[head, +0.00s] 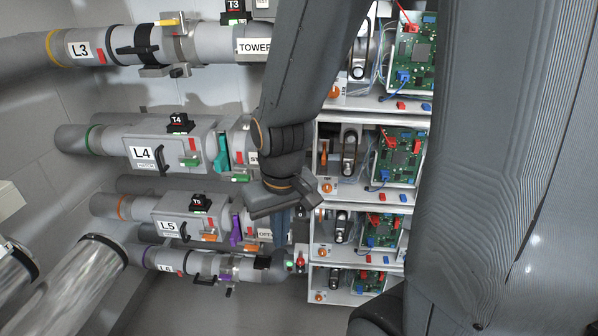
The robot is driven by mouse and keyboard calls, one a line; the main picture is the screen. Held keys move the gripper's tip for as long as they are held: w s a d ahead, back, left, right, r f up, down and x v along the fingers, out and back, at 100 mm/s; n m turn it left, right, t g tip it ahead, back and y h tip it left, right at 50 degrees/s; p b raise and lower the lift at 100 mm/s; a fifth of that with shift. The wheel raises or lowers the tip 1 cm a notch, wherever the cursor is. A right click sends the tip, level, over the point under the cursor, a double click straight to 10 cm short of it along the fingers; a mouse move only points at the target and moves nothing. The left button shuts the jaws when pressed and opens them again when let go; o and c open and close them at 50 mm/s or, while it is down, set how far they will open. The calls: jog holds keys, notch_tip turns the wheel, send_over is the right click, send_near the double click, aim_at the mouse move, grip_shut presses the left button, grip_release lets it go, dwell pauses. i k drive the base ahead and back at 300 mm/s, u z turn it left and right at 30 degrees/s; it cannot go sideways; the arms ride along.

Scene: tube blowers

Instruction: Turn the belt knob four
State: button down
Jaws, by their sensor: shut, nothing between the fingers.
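The open-fronted unit in the second row (314,140), to the right of the L4 tube, holds a black belt loop (348,152) and a green circuit board. An orange round knob (320,186) sits low at the left of this unit, and an orange upright piece (323,158) shows above it. I cannot read a number on the knob. My gripper (282,238) points downward, left of and below that knob and apart from it. Its narrow fingers look shut and empty, in front of the L5 tube's right end. My wrist hides part of the L4 tube's right end.
Similar units stand above and below, with orange knobs at the upper (334,91), third (320,243) and lowest (319,296) rows. Labelled tubes L3 (90,49), L4 (120,139) and L5 (125,206) run along the left. Red and green buttons (300,261) sit near my fingers.

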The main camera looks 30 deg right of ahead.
aim_at(326, 188)
jog(key=z, duration=1.95)
jog(key=k, duration=0.9)
jog(key=u, duration=1.35)
